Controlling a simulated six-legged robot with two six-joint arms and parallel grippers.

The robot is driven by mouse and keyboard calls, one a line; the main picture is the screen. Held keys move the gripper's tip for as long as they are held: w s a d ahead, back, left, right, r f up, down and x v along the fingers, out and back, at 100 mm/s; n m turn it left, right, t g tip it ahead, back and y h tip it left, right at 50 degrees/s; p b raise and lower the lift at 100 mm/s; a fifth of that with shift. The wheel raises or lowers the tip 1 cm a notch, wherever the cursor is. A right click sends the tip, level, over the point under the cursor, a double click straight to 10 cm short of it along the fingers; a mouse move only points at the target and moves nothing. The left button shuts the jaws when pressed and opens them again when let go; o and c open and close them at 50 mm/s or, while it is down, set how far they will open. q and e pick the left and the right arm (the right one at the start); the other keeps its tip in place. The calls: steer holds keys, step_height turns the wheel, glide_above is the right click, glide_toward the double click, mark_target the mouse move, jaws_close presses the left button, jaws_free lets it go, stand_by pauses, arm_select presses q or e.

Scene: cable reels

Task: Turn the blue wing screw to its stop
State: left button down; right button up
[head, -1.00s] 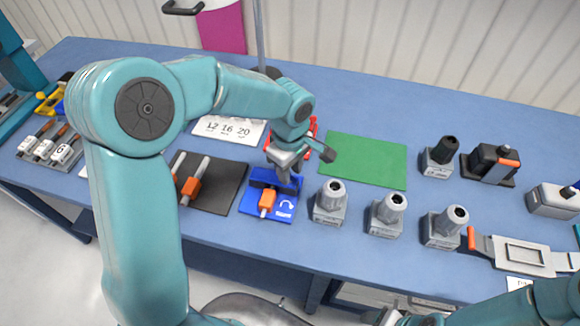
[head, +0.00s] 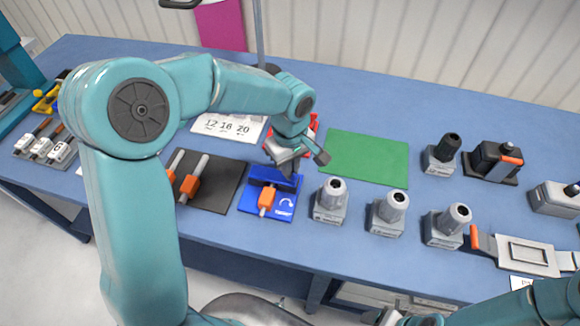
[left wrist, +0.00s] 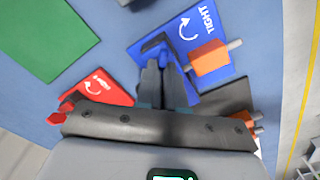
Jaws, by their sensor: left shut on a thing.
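The blue plate (head: 278,212) lies on the bench, printed with a curved arrow; the left wrist view shows the word TIGHT (left wrist: 207,20) on it. A raised blue part (left wrist: 150,47) stands at its far side, and an orange block (left wrist: 210,58) sits on a grey rod on the plate. My left gripper (head: 288,170) is at the blue part. Its dark fingers (left wrist: 165,75) are close together, shut on the blue wing screw, which they mostly hide. How far the screw is turned cannot be told. My right gripper is not clearly visible; only part of that arm shows at lower right.
A red plate (left wrist: 98,88) with a similar arrow lies beside the blue one. A green mat (head: 365,158) is to the right, a dark board (head: 216,188) with orange blocks to the left. Several grey sockets (head: 330,205) stand to the right, near the front edge.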

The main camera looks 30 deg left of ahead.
arm_select(q)
steer(key=m, duration=0.2)
steer(key=shift+m+b, duration=0.4)
steer(key=m, duration=0.3)
steer(key=shift+m+b, duration=0.3)
steer(key=m, duration=0.3)
steer(key=shift+m, duration=0.3)
steer(key=m, duration=0.3)
steer(key=shift+m, duration=0.4)
steer(key=m, duration=0.3)
steer(key=shift+m, duration=0.3)
steer(key=m, duration=0.3)
steer(key=shift+r+m, duration=0.1)
steer(key=shift+m, duration=0.2)
steer(key=m+p, duration=0.1)
steer(key=m, duration=0.5)
steer(key=shift+m, duration=0.4)
